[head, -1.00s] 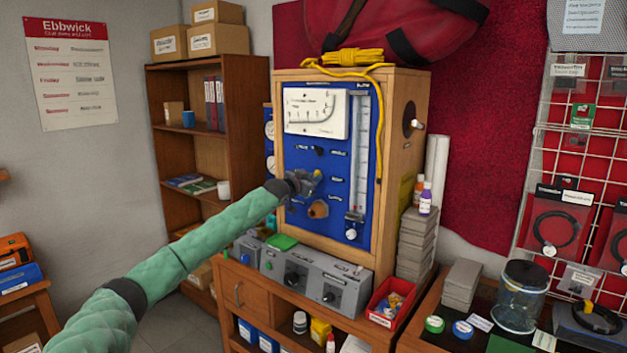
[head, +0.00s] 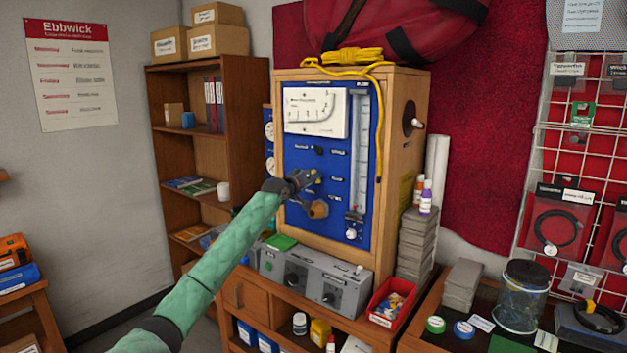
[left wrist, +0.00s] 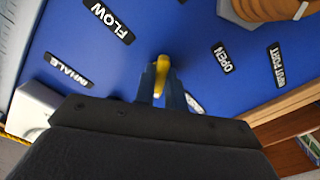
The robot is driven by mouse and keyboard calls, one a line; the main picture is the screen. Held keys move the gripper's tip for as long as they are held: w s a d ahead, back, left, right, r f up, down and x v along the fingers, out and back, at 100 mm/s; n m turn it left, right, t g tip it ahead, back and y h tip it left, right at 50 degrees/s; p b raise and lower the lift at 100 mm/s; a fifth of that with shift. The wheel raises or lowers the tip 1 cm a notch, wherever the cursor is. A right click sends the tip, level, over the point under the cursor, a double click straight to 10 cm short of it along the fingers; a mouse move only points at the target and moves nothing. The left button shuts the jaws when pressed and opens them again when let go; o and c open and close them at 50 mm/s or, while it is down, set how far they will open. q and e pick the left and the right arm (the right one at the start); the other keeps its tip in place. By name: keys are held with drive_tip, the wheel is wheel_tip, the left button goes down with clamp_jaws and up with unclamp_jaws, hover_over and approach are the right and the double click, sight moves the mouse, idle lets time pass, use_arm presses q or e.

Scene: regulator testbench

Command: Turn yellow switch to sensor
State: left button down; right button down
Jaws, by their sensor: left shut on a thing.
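The regulator testbench is a wooden cabinet with a blue front panel (head: 336,172). My left gripper (head: 312,178) is at the left middle of this panel, above a brown round port (head: 318,209). In the left wrist view the gripper's fingers (left wrist: 162,88) are shut on the yellow switch (left wrist: 161,76), with its yellow tip showing between them. Labels reading FLOW and OPEN show on the panel there; another label by the fingers is partly hidden. The switch's base is hidden by the fingers. My right gripper is not in view.
A black switch (head: 319,151) and a white gauge (head: 316,112) sit higher on the panel. A yellow rope (head: 352,57) hangs down its right side.

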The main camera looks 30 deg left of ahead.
use_arm(q)
drive_tip(key=shift+n, duration=0.9)
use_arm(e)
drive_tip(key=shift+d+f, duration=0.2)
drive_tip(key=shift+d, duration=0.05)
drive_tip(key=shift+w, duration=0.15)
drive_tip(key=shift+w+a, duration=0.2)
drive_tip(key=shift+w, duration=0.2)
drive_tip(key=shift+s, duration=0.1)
